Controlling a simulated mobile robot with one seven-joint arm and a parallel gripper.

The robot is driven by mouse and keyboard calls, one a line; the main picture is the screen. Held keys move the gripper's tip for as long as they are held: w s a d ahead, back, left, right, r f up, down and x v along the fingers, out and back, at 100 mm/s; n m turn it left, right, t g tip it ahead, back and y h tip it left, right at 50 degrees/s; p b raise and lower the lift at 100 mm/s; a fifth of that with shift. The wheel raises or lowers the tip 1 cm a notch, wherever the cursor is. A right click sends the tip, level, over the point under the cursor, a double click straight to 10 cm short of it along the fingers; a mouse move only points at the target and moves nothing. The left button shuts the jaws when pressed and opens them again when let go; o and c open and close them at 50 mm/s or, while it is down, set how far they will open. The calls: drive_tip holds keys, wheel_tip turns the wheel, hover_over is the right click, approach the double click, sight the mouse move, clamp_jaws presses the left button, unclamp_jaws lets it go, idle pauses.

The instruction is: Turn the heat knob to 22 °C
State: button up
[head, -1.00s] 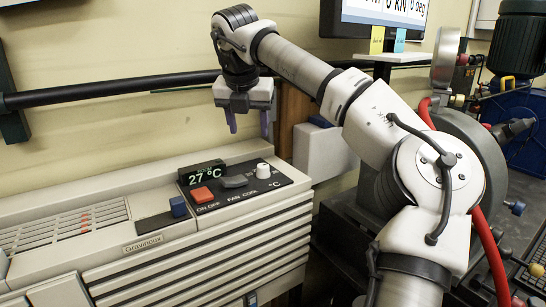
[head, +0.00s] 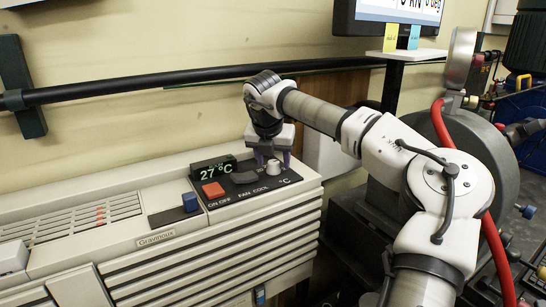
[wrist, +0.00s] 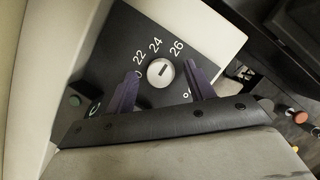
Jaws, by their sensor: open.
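The heat knob (head: 273,167) is a small white round knob at the right end of the dark control panel (head: 222,213), beside a °C mark. In the wrist view the knob (wrist: 160,72) shows a short dark line on its face, and 22, 24 and 26 are printed around it. I cannot tell exactly which number the line points at. The display (head: 214,169) reads 27 °C. My gripper (head: 273,157) points down over the knob, with its purple fingers open. In the wrist view the fingers stand on either side of the knob, apart from it.
A red ON OFF button (head: 213,190) and a dark fan lever (head: 245,177) sit left of the knob. A blue switch (head: 190,202) is further left, near the vent grille (head: 75,220). A black rail (head: 150,85) runs along the wall behind.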

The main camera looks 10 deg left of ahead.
drive_tip(key=shift+f, duration=0.1)
drive_tip(key=shift+c, duration=0.4)
drive_tip(key=c, duration=0.9)
